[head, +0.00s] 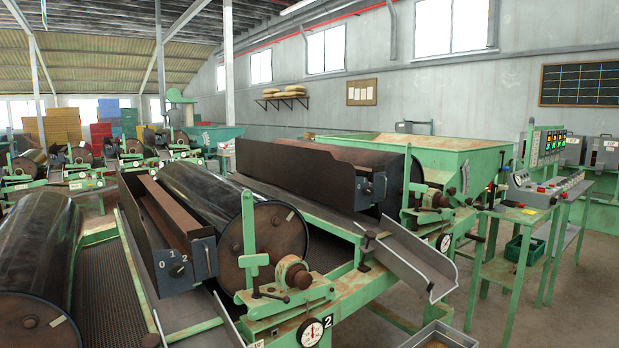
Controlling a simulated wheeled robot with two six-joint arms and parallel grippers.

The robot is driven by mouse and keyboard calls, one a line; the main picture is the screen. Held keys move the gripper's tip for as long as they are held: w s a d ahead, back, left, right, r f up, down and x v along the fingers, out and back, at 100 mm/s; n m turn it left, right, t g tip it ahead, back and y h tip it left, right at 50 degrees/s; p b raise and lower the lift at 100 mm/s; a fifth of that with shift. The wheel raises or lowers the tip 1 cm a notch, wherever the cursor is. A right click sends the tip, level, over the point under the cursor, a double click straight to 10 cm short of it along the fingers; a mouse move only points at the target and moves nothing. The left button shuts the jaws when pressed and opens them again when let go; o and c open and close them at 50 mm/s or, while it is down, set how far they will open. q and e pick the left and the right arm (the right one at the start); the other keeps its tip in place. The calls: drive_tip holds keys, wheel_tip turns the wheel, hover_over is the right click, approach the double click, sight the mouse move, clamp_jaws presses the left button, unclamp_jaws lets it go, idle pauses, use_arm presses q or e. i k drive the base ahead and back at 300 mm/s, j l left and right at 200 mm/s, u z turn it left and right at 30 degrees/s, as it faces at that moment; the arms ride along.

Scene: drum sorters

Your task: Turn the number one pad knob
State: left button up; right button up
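A dark pad box (165,225) lies beside a black drum (210,195) in the middle. Its grey end plate (202,258) carries a small dark knob (178,271) with the figures 0, 1 and 2 around it. The knob's exact setting is too small to tell. A second pad box (300,175) farther right has a similar end plate (372,188), whose knob and marks are too small to read. A "2" stands on the green frame (290,310) by the nearer dial; I see no clear number one label on a machine. Neither gripper is in view.
Another drum (40,245) stands at the left. A grey chute (412,262) slopes out at the right, above a grey tray (440,337). A control console (535,190) stands on a green table at the right. Open floor (375,330) shows below the chute.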

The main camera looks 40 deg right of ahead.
sight(368, 191)
drive_tip(key=z, duration=1.55)
drive_tip(key=i+l, duration=0.15)
